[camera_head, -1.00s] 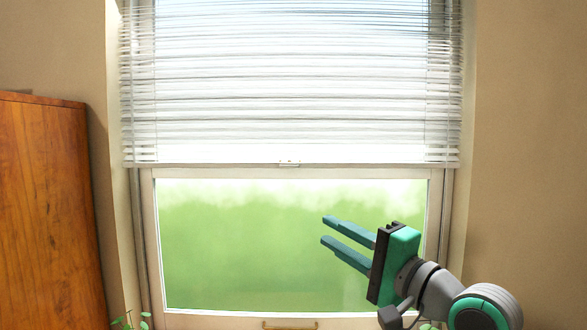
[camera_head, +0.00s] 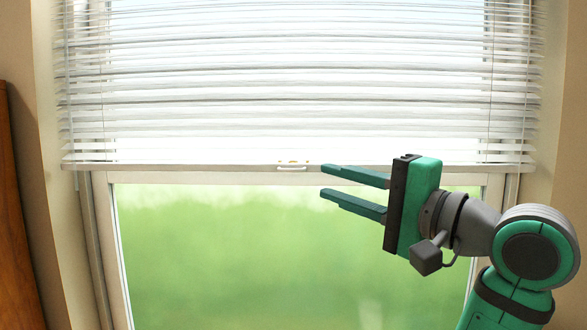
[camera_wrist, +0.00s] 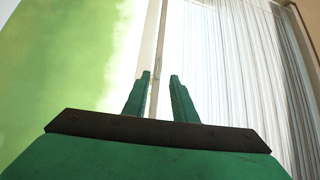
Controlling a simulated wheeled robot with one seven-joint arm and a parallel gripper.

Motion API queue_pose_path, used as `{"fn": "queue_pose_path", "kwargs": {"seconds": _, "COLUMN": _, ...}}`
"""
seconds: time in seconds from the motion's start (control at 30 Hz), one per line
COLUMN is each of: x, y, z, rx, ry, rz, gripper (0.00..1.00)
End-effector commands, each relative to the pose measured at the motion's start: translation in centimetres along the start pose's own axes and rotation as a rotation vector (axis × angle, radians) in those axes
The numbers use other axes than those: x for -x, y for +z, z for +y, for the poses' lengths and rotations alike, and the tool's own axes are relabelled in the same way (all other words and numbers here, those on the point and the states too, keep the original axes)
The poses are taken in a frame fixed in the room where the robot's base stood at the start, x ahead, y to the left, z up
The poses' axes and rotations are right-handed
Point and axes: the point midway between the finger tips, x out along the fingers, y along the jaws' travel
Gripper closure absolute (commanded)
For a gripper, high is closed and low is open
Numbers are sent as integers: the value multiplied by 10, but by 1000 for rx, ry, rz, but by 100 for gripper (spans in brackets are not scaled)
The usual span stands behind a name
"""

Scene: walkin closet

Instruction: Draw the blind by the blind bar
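The white slatted blind (camera_head: 300,90) covers the upper part of the window in the head view. Its bottom blind bar (camera_head: 210,167) runs level across the window, with a small handle (camera_head: 292,168) near its middle. My gripper (camera_head: 322,181) is open and empty, its two green fingers pointing left. The fingertips are just right of the handle in the picture, about level with it or slightly lower; the depth gap is unclear. In the wrist view the gripper (camera_wrist: 159,76) has a gap between its fingers, with the blind (camera_wrist: 230,60) to the right.
The window glass (camera_head: 230,250) below the bar shows green outside and is clear of objects. A wooden cabinet (camera_head: 18,220) stands at the left edge. The wall (camera_head: 572,150) is at the right.

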Motion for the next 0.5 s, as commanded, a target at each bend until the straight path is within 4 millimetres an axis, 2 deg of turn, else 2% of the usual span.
{"fn": "queue_pose_path", "kwargs": {"seconds": 0.17, "x": -18, "y": -1, "z": 0, "rx": 0, "ry": 2, "rz": 3, "gripper": 75}}
{"fn": "queue_pose_path", "kwargs": {"seconds": 0.5, "x": -79, "y": 0, "z": 0, "rx": 0, "ry": 2, "rz": -1, "gripper": 75}}
